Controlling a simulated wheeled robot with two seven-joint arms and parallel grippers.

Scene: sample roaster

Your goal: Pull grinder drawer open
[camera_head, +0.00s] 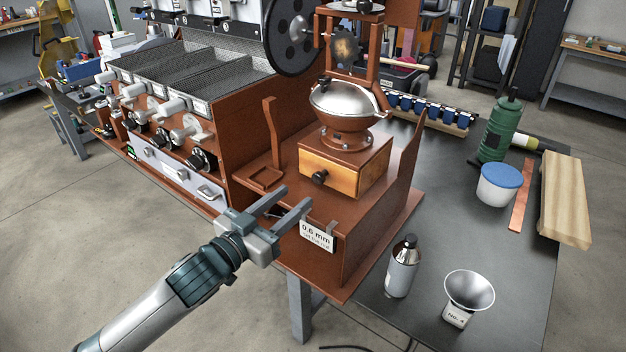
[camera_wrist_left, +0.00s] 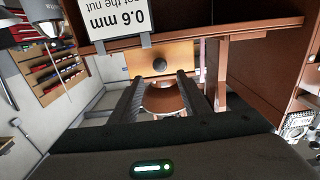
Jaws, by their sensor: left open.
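The grinder has a domed silver hopper (camera_head: 346,99) on a reddish-brown wooden box. In the box's front is a light wood drawer (camera_head: 344,174) with a dark round knob (camera_head: 320,178); its face looks flush with the box. My left gripper (camera_head: 296,196) is open and empty, in front of and below the drawer, its two fingers pointing toward the grinder. In the left wrist view, which looks upside down, the knob (camera_wrist_left: 159,65) lies between the lines of the two fingers, beyond their tips. The fingers look apart from the knob. My right gripper is in neither view.
A "0.6 mm" sign (camera_head: 317,236) hangs at the shelf's front edge, close to the left gripper. A brown upright holder (camera_head: 271,144) stands left of the drawer, and a side panel (camera_head: 385,205) rises on the right. A silver bottle (camera_head: 402,266) and funnel cup (camera_head: 468,291) stand on the dark table.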

